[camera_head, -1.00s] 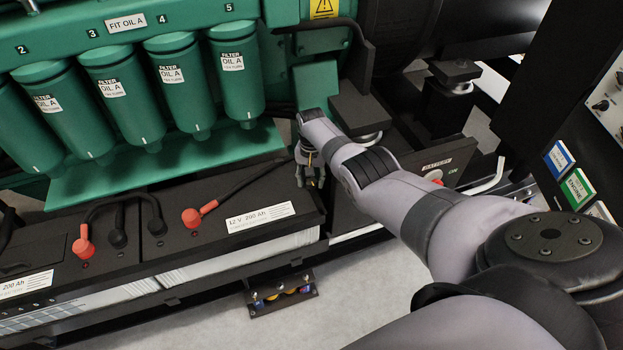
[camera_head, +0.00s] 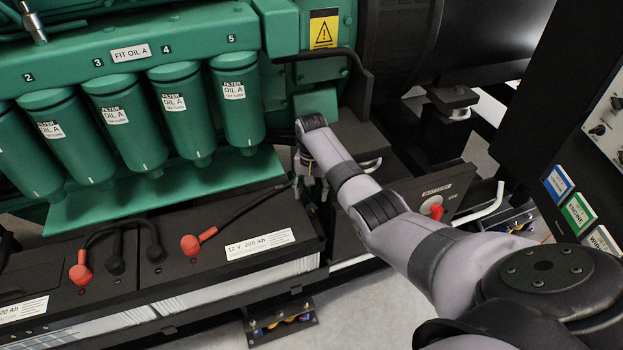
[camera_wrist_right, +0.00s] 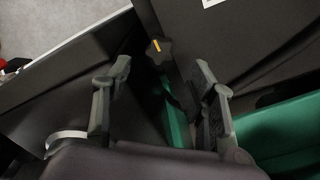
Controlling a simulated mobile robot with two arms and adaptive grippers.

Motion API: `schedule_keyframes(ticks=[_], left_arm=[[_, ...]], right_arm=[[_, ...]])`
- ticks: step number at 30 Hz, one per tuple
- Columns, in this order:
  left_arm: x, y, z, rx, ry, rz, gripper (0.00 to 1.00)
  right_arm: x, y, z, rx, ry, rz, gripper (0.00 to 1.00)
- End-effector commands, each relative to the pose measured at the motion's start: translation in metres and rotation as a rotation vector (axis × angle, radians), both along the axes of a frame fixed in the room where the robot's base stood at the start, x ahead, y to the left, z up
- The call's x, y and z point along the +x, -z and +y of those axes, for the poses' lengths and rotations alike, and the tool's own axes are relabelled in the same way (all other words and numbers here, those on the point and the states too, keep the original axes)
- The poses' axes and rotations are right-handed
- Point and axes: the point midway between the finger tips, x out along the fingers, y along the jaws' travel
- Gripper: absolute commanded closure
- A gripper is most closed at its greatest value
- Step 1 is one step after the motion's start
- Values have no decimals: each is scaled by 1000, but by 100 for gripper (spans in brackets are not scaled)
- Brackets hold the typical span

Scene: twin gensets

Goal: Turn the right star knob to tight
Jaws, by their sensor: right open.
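The star knob (camera_wrist_right: 158,52) shows in the right wrist view as a small dark lobed knob with a yellow mark. It lies just beyond the fingertips of my right gripper (camera_wrist_right: 161,72), in line with the gap between them and apart from both. The fingers are open with nothing between them. In the head view my right gripper (camera_head: 312,187) points down behind the battery's right end, below the green engine block. I cannot make out the knob in the head view. My left gripper is not in view.
A black battery (camera_head: 190,270) with red terminal caps stands left of the gripper. Green oil filters (camera_head: 181,105) hang behind it. A battery switch panel (camera_head: 425,190) with a red knob is right of my forearm. A control cabinet (camera_head: 560,130) stands far right.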

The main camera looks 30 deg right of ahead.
Motion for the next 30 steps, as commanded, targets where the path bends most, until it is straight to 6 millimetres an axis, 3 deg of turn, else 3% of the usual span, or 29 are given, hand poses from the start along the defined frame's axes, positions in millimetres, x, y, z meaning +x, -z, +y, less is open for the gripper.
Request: schedule_keyframes(ticks=[3,9,30], left_arm=[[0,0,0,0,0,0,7],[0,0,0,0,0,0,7],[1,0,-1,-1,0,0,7]], right_arm=[[1,-25,0,0,-1,-4,48],[1,-48,0,0,0,-1,48],[-2,-49,2,-4,-12,-1,48]])
